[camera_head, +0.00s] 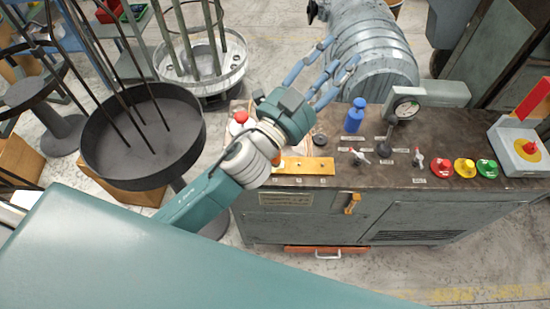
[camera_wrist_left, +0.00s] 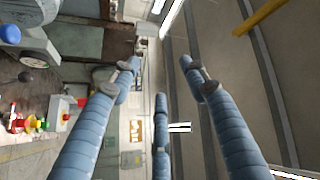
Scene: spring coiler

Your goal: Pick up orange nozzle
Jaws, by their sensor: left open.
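My left gripper (camera_head: 340,54) reaches over the bench from the left, its blue fingers spread and empty in front of the grey ribbed cylinder. In the left wrist view my left gripper (camera_wrist_left: 159,72) has its fingers wide apart with nothing between them. I cannot clearly make out an orange nozzle. A small orange part (camera_head: 277,160) shows beside my left wrist, at the left end of a yellow-orange plate (camera_head: 306,166) on the bench. My wrist partly hides it, so I cannot tell what it is. My right gripper is not in view.
The grey ribbed cylinder (camera_head: 372,50) is behind the bench. A round dark tray (camera_head: 140,150) stands left.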

